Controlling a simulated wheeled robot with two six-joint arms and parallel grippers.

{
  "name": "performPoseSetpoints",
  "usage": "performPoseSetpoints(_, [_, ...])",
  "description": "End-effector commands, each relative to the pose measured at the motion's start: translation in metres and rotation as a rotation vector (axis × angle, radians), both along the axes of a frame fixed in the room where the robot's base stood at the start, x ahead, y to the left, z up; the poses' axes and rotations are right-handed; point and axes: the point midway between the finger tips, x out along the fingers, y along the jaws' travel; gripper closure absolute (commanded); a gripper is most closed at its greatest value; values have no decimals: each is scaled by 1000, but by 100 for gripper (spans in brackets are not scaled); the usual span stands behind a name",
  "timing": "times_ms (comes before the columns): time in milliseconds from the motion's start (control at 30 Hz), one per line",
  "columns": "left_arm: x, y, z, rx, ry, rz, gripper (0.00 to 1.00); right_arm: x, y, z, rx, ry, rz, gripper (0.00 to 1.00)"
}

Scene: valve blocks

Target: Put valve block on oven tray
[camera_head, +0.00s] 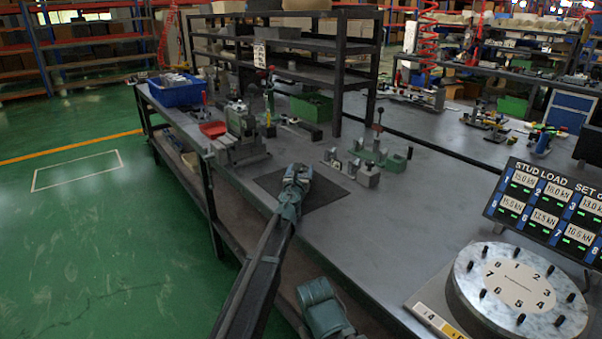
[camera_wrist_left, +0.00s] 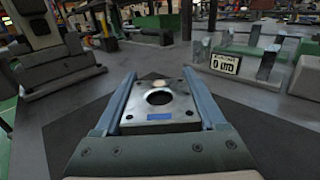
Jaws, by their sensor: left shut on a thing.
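My left gripper (camera_head: 297,177) is over a dark flat square (camera_head: 323,193) on the grey bench. In the left wrist view its two blue-grey fingers (camera_wrist_left: 158,76) are shut on the sides of the valve block (camera_wrist_left: 180,101). The block is a silvery metal square with a round dark hole in the middle, small corner holes and a blue label on its near edge. The dark square shows around and beneath it; I cannot tell whether the block touches it. I cannot make out a clear oven tray.
A clamp fixture (camera_head: 240,133) stands behind left of the gripper, and low green and grey fixtures (camera_head: 367,172) stand to the right. A blue bin (camera_head: 176,92) and dark shelf rack (camera_head: 345,75) are farther back. A round numbered stud plate (camera_head: 517,287) sits front right.

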Motion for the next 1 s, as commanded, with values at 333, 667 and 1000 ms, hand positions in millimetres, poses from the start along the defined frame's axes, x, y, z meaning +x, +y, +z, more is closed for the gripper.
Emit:
performPoseSetpoints(333, [0,0,-3,0,0,0,0,0,0,-3,0,0,0,50])
performPoseSetpoints(667, [0,0,0,0,0,0,0,0,0,0,0,0,0,50])
performPoseSetpoints(1000, [-43,7,0,0,0,0,0,0,0,0,0,0,0,50])
